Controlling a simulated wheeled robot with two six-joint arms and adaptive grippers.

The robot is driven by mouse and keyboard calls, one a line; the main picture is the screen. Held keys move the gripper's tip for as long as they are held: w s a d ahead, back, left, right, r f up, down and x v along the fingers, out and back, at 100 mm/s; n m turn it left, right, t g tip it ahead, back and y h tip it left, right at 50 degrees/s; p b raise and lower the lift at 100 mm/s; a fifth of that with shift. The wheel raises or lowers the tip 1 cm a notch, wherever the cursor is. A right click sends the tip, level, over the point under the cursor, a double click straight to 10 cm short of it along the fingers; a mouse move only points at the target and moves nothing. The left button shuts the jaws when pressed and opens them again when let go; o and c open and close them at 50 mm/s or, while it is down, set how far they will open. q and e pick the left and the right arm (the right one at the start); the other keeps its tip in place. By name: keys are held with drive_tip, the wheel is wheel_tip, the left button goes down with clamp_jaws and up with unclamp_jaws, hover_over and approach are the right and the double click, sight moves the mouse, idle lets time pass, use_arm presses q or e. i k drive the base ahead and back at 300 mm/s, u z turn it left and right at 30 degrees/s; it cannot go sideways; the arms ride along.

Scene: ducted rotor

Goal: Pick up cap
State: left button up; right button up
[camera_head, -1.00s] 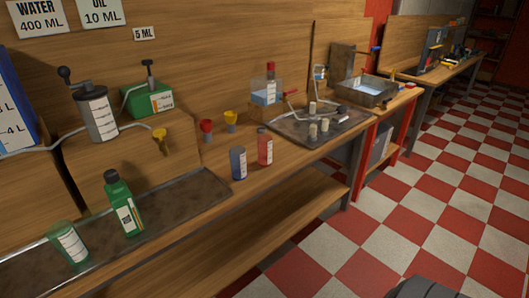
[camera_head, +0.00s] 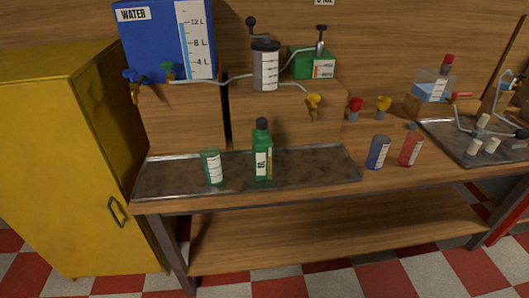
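A green bottle (camera_head: 262,162) with a white label stands upright on the metal tray, and its black cap (camera_head: 262,123) sits on top. Another, red cap (camera_head: 449,59) tops a vessel with blue liquid at the right. Which cap the task means, I cannot tell. A green cup (camera_head: 211,167) with a white label stands on the tray left of the bottle. Neither of my grippers is in view.
The tray (camera_head: 325,167) lies on a wooden workbench. A blue bottle (camera_head: 377,152) and a red bottle (camera_head: 411,147) stand right of it. A blue water tank (camera_head: 150,50) and a crank vessel (camera_head: 265,67) stand on wooden boxes behind. A yellow cabinet (camera_head: 60,160) is at the left.

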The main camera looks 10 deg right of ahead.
sight(261, 123)
drive_tip(key=k, duration=0.65)
drive_tip(key=u, duration=0.75)
drive_tip(key=i, duration=0.6)
drive_tip(key=u, duration=0.7)
drive_tip(key=i, duration=0.65)
drive_tip(key=z, duration=0.75)
drive_tip(key=i, duration=0.6)
drive_tip(key=z, duration=0.65)
